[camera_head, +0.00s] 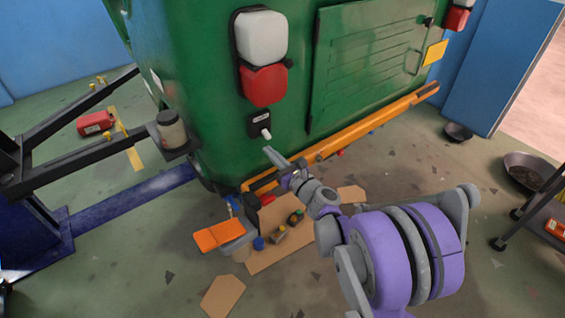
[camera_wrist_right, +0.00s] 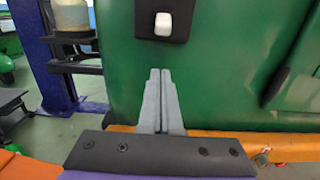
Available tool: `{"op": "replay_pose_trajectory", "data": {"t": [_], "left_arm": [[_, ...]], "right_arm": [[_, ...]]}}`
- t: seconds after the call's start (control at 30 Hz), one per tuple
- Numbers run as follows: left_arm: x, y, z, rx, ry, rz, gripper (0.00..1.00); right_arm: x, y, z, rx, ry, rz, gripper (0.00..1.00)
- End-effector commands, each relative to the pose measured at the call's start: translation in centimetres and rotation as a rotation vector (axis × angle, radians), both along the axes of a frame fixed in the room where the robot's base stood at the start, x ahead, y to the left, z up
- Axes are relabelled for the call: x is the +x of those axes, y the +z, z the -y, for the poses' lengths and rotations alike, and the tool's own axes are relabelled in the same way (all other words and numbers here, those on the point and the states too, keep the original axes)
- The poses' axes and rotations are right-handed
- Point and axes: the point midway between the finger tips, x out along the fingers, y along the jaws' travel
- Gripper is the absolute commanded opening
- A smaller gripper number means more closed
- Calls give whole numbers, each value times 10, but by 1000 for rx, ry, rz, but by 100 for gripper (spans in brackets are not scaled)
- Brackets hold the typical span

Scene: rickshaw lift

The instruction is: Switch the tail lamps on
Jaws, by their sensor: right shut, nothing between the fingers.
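The tail lamps show as a white lens over a red lens (camera_head: 263,85) on the left of the green rickshaw body (camera_head: 205,100). A second white and red lamp (camera_head: 458,16) is at the far right. Below the left lamp sits a black switch plate (camera_head: 254,124) with a white toggle (camera_head: 266,134); the toggle also shows in the right wrist view (camera_wrist_right: 163,24). Both lamps look unlit. My right gripper (camera_head: 268,151) is shut and empty, just below the toggle and seemingly apart from it. In the wrist view its fingertips (camera_wrist_right: 160,72) are together under the switch. My left gripper is not in view.
An orange bumper (camera_head: 345,136) runs along the body's lower edge. A dark lift arm with a jar (camera_head: 171,128) stands at the left. Pans (camera_head: 530,170) are at the right.

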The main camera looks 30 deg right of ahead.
Motion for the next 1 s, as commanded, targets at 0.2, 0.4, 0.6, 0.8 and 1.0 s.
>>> {"op": "replay_pose_trajectory", "data": {"t": [0.2,0.4,0.6,0.8,1.0], "left_arm": [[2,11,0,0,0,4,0],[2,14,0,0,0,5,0],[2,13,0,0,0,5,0],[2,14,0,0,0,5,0],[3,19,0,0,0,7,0]], "right_arm": [[-2,27,0,-1,-1,1,0],[-6,37,1,1,0,1,0],[-7,38,1,1,0,0,0],[-7,38,0,0,0,-3,0],[-9,41,0,-4,0,-41,0]]}}
